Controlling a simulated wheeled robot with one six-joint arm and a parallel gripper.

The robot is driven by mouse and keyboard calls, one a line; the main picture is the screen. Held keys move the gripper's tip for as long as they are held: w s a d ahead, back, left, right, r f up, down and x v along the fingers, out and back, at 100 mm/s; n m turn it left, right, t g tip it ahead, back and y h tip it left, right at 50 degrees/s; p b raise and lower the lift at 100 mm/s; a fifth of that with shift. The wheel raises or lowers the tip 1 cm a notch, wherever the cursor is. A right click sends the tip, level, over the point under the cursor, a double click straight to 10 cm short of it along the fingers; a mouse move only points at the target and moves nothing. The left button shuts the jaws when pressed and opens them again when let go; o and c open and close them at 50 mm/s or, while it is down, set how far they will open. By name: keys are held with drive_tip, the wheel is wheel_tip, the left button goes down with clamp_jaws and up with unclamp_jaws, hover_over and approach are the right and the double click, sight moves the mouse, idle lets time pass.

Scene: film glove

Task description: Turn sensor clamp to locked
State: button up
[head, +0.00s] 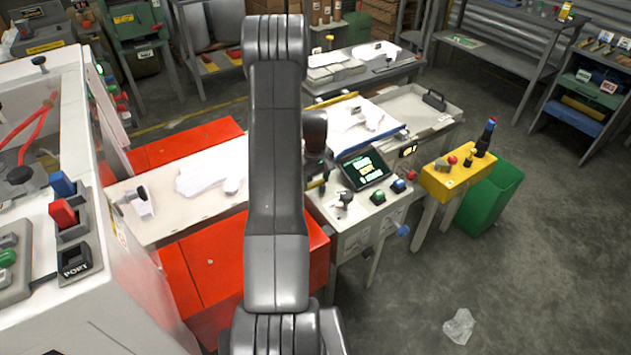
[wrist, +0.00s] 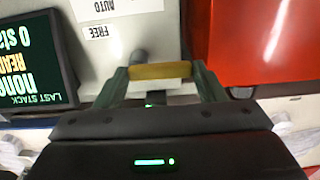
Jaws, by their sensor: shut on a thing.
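In the wrist view a yellow bar-shaped handle (wrist: 160,71) lies crosswise between the fingertips of my gripper (wrist: 160,77); I take it to be the sensor clamp's. The gripper is shut on it. A small grey post (wrist: 138,56) stands just beyond the bar. A FREE label (wrist: 99,32) and an AUTO label (wrist: 117,7) are on the pale panel to the left; no locked label is readable. In the head view my wrist (head: 315,128) is above the left end of the control stand, and the clamp cannot be made out clearly there.
A tilted screen (head: 365,168) stands right of my wrist, also in the wrist view (wrist: 30,55). Green (head: 378,197) and blue (head: 398,186) buttons and a grey lever (head: 344,198) are close by. A red cabinet (head: 200,262) is on the left. Floor at right is mostly clear.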

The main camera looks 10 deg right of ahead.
sight(315, 183)
drive_tip(key=o, duration=1)
wheel_tip(315, 183, up, 14)
drive_tip(key=shift+f+b, duration=0.1)
drive_tip(key=shift+b, duration=0.95)
drive_tip(key=shift+f, duration=0.1)
wheel_tip(315, 183, down, 14)
drive_tip(key=shift+r+p, duration=0.15)
drive_tip(key=shift+p, duration=0.95)
